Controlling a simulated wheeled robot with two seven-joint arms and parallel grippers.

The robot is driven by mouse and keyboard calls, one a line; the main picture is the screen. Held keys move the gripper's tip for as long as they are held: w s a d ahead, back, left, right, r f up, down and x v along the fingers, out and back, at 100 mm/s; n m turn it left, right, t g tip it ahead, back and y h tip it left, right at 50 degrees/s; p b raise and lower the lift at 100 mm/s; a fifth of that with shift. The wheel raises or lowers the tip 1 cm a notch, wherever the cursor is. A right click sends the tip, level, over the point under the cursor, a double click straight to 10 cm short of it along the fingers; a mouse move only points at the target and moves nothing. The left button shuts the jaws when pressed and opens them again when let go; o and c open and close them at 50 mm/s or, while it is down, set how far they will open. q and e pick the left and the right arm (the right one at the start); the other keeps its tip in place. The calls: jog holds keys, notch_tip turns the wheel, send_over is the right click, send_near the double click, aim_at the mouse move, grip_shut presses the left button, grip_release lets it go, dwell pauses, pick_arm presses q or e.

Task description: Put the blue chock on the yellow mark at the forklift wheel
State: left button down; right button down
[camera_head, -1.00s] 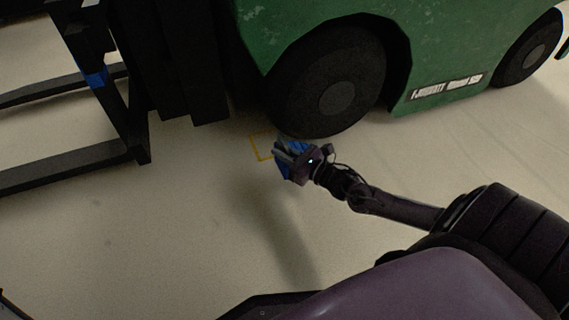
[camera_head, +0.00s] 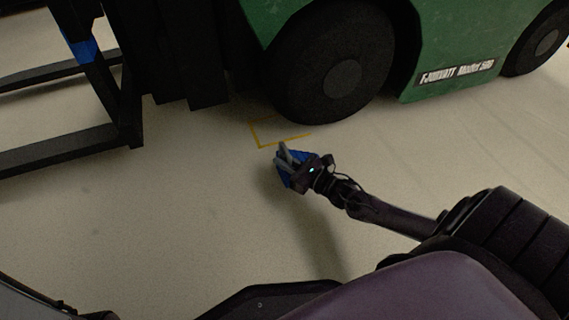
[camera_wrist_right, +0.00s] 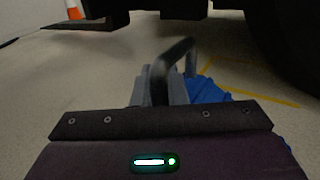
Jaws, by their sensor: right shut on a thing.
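My right gripper (camera_head: 287,157) is shut on the blue chock (camera_head: 290,180), which shows partly behind the fingers. In the right wrist view the blue chock (camera_wrist_right: 207,91) shows beside and behind the grey fingers (camera_wrist_right: 172,72). The yellow mark (camera_head: 262,138), an angular line on the floor, lies just beyond the gripper, beside the forklift's front wheel (camera_head: 335,75). In the head view the gripper and chock appear just on the near side of the mark. The mark also shows in the right wrist view (camera_wrist_right: 272,98). My left gripper is not in view.
The green forklift (camera_head: 420,45) stands at the back, with its black mast and forks (camera_head: 70,152) to the left. An orange cone (camera_wrist_right: 74,9) shows far off in the right wrist view. The pale floor left of my arm is clear.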

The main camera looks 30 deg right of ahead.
jog(key=c, duration=1.9)
grip_release()
jog(key=shift+f, duration=0.1)
jog(key=o, duration=0.4)
jog(key=shift+o, duration=0.2)
